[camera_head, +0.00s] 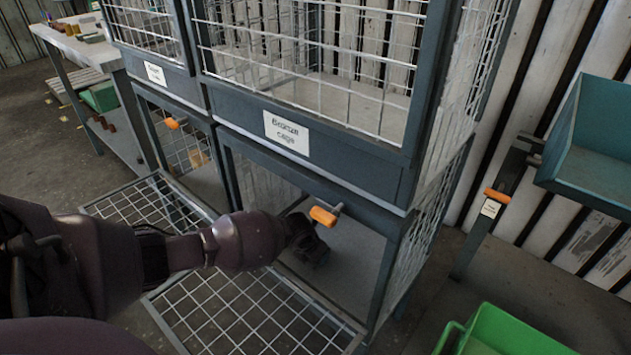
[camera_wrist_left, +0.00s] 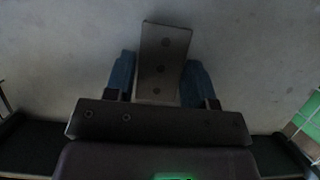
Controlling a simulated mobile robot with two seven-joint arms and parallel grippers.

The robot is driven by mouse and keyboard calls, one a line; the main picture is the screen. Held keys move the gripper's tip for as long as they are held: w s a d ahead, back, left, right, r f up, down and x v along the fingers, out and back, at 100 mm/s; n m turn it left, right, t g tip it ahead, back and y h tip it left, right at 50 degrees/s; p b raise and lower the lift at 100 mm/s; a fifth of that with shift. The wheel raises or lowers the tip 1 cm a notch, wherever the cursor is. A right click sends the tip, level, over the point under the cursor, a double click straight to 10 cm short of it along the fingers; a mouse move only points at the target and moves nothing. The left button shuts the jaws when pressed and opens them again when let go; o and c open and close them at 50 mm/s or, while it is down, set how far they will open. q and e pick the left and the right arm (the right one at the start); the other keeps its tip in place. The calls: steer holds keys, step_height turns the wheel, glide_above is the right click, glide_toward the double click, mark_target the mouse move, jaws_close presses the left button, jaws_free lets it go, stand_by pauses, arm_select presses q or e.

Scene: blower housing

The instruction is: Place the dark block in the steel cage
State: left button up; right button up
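My left arm comes in from the left of the head view, and its gripper (camera_head: 312,250) is inside the lower right cage (camera_head: 352,262), whose mesh door (camera_head: 255,315) hangs open. In the left wrist view the blue fingers of my left gripper (camera_wrist_left: 160,75) stand against both sides of a dark block (camera_wrist_left: 164,45) with several round marks, over a pale grey floor. In the head view the block cannot be told from the dark gripper. A label (camera_head: 287,133) above this opening seems to read "Bronze cage". My right gripper is out of view.
Another lower cage (camera_head: 190,150) stands left, with its mesh door (camera_head: 150,205) open and its label (camera_head: 155,73) too small to read. An orange handle (camera_head: 323,216) is close to my gripper. A green bin (camera_head: 510,330) and a teal tray (camera_head: 595,170) are at right.

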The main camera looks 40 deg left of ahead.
arm_select(q)
steer(key=o, duration=0.3)
steer(key=shift+r, duration=0.1)
steer(key=shift+r, duration=0.3)
steer(key=p+v, duration=0.5)
steer(key=v, duration=0.6)
steer(key=shift+s+r, duration=0.15)
steer(key=shift+r, duration=0.1)
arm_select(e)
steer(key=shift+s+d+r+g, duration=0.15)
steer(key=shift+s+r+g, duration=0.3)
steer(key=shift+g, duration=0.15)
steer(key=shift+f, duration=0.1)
